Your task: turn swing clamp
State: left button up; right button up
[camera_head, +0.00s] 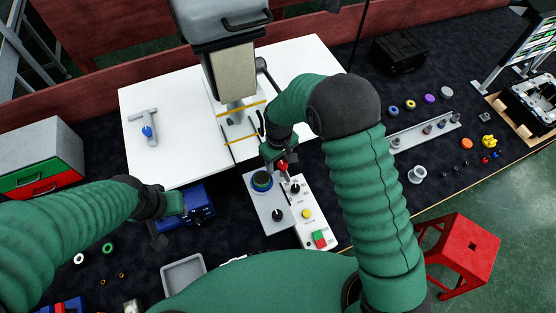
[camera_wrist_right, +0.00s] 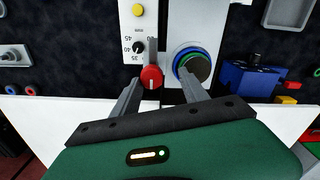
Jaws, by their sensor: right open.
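My right gripper (camera_head: 280,160) is over the control panel at the front of the white table. In the right wrist view my right gripper (camera_wrist_right: 161,86) is open, its two fingers apart on either side of a red knob (camera_wrist_right: 151,78) with a white mark. The knob also shows in the head view (camera_head: 283,166), partly covered by the gripper. A grey bar stands just beyond the knob in the wrist view. I cannot tell which part is the swing clamp. My left gripper (camera_head: 161,232) is beside a blue box (camera_head: 198,206); its finger opening is unclear.
The panel (camera_head: 313,232) carries a yellow button, a black dial and a green-red switch. Beside it is a round blue-green-ringed knob (camera_head: 262,181). A grey press (camera_head: 232,70) stands behind. A grey T-shaped piece with a blue knob (camera_head: 147,131) lies on the white table.

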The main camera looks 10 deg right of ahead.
jog(key=shift+w+d+f, duration=0.15)
jog(key=shift+w+d, duration=0.05)
jog(key=shift+d, duration=0.5)
jog(key=c, duration=0.3)
jog(key=shift+d, duration=0.2)
jog(key=c, duration=0.3)
jog(key=shift+c, duration=2.4)
jog(key=shift+w+a, duration=0.1)
jog(key=shift+a, duration=0.45)
grip_shut()
jog(key=shift+d, duration=0.35)
jog(key=m, duration=0.3)
jog(key=shift+a+b, duration=0.2)
jog(key=shift+b, duration=0.15)
jog(key=m, duration=0.2)
jog(key=shift+d+m, duration=0.2)
jog(key=shift+m, duration=1)
jog(key=m, duration=0.4)
jog(key=shift+m, duration=0.3)
pick_arm(q)
jog(key=shift+w+d+r+p, duration=0.25)
jog(key=shift+d+r+p, duration=0.1)
jog(key=shift+d+p, duration=0.3)
pick_arm(e)
jog(key=m, duration=0.6)
jog(key=shift+d, duration=0.1)
